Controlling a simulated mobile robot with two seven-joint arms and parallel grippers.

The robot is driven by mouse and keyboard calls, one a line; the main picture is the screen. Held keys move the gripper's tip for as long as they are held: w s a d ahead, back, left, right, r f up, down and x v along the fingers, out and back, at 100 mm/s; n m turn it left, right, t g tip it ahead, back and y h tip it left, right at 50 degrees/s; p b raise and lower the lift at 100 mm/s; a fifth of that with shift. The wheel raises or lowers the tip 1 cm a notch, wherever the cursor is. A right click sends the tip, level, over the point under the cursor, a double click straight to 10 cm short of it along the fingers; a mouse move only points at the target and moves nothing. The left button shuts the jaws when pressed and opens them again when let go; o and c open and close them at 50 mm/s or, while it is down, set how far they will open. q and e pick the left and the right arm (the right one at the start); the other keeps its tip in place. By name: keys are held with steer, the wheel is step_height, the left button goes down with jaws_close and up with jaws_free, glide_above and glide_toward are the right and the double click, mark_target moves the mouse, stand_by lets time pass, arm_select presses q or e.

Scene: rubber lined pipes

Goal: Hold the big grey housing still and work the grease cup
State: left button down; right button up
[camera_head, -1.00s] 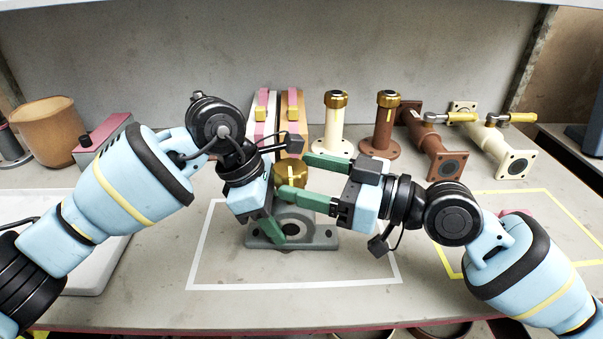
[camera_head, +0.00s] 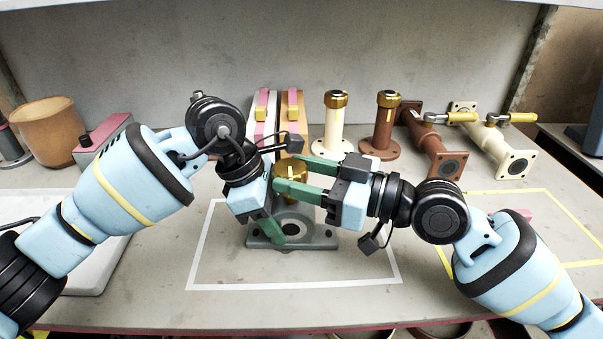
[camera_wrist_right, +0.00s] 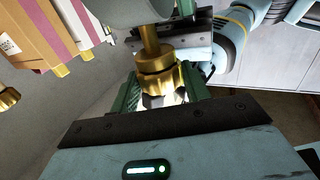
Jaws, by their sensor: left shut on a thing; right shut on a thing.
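The big grey housing (camera_head: 318,236) stands on the bench inside the white outline, with a dark round bore in its front. The brass grease cup (camera_head: 292,165) is above it; in the right wrist view the cup (camera_wrist_right: 165,82) shows with a brass stem running to the housing (camera_wrist_right: 130,10). My left gripper (camera_head: 270,215) is shut on the housing from the left, with one green finger along its front; the other is mostly hidden. My right gripper (camera_head: 287,176) comes from the right and is shut on the grease cup, with a green finger on either side.
Behind stand a cream pipe (camera_head: 334,125) and a brown pipe (camera_head: 383,130), both brass-topped. Valved pipes (camera_head: 497,145) lie at the back right. Pink and orange boxes (camera_head: 292,108) stand close behind the cup. The yellow-outlined area (camera_head: 560,215) at right is mostly clear.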

steer(key=shift+s+f+m+t+h, duration=0.15)
steer(key=shift+m+t+h, duration=0.15)
steer(key=shift+m+t, duration=0.4)
steer(key=shift+t, duration=0.2)
steer(key=o, duration=1)
steer(key=v, duration=1.2)
steer(key=shift+r, duration=0.25)
steer(key=shift+s+a, duration=0.1)
